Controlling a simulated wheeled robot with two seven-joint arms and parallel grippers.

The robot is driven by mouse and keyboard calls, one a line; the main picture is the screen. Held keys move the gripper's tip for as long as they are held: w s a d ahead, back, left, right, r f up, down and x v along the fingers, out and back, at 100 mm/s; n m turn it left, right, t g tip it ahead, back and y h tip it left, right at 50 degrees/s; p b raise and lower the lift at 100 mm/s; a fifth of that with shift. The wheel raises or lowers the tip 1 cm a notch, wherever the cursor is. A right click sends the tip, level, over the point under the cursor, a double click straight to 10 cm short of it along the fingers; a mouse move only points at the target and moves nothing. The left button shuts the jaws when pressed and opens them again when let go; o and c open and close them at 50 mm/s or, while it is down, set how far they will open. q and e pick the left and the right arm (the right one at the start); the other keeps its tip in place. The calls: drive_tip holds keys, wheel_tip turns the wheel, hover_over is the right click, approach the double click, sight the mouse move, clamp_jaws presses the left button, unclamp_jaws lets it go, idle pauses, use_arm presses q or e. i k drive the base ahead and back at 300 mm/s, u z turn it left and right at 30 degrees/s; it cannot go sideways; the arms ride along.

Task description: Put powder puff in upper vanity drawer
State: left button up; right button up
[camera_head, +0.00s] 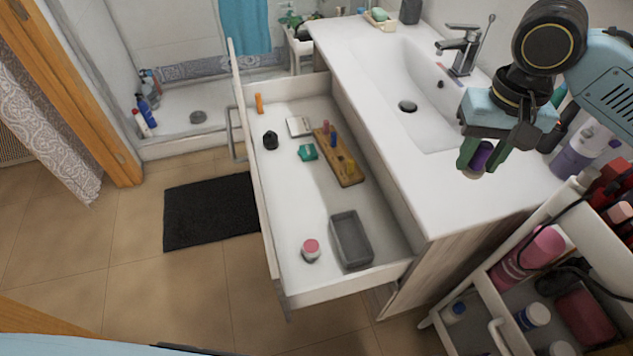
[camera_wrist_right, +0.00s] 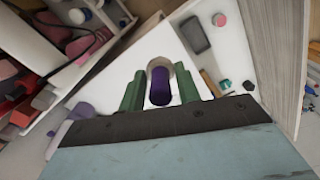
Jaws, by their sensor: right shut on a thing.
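My right gripper (camera_head: 483,160) is above the front right corner of the white vanity counter. Its green fingers are shut on a purple-handled powder puff with a pale beige round end. The puff (camera_wrist_right: 161,88) shows between the fingers in the right wrist view; in the head view its purple part (camera_head: 482,155) is partly hidden by the fingers. The upper vanity drawer (camera_head: 300,207) is pulled out, left of the gripper and lower than the counter. My left gripper is not in view.
The drawer holds a grey tray (camera_head: 350,239), a pink-lidded jar (camera_head: 311,250), a wooden board with small items (camera_head: 339,158), a green item (camera_head: 307,152) and a dark item (camera_head: 270,140). Its middle-front floor is bare. A crowded cart (camera_head: 486,292) stands right. The basin (camera_head: 405,75) lies behind.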

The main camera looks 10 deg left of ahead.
sight(302, 220)
drive_tip(key=k, duration=1.1)
drive_tip(key=u, duration=0.85)
drive_tip(key=i, duration=0.85)
drive_tip(key=u, duration=0.45)
drive_tip(key=i, duration=1.15)
drive_tip(key=z, duration=1.05)
drive_tip(key=i, duration=0.25)
drive_tip(key=z, duration=0.25)
